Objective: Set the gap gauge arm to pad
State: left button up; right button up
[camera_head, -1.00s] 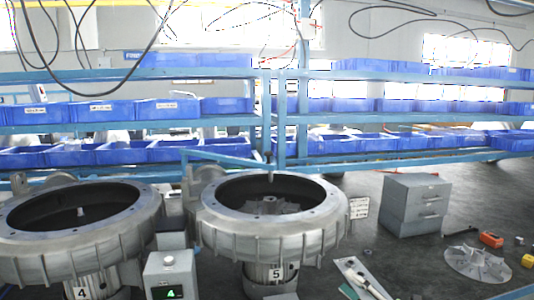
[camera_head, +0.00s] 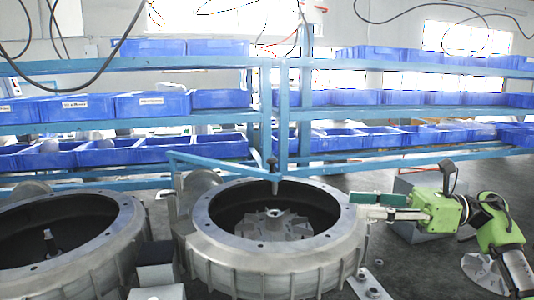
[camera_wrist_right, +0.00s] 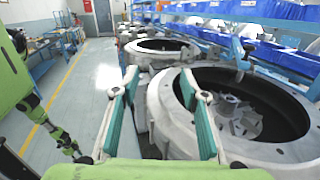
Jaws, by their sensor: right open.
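The gap gauge arm (camera_head: 222,166) is a blue bar reaching over the rim of the round grey blower housing (camera_head: 230,247) in the middle of the head view. At its end is a dark knob with a pointed tip (camera_head: 273,176), above the impeller (camera_head: 274,222) inside. The blue arm also shows in the right wrist view (camera_wrist_right: 238,50). I cannot make out which mark is the pad. My right gripper (camera_head: 356,205) is open and empty at the housing's right rim, apart from the gauge arm; its fingers (camera_wrist_right: 159,78) show in the wrist view.
A second housing (camera_head: 100,262) stands at the left. Blue shelves with bins (camera_head: 215,148) run behind. A loose impeller (camera_head: 480,270) lies on the dark surface at right.

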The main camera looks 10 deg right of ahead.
aim_at(275, 178)
jog(key=i, duration=0.85)
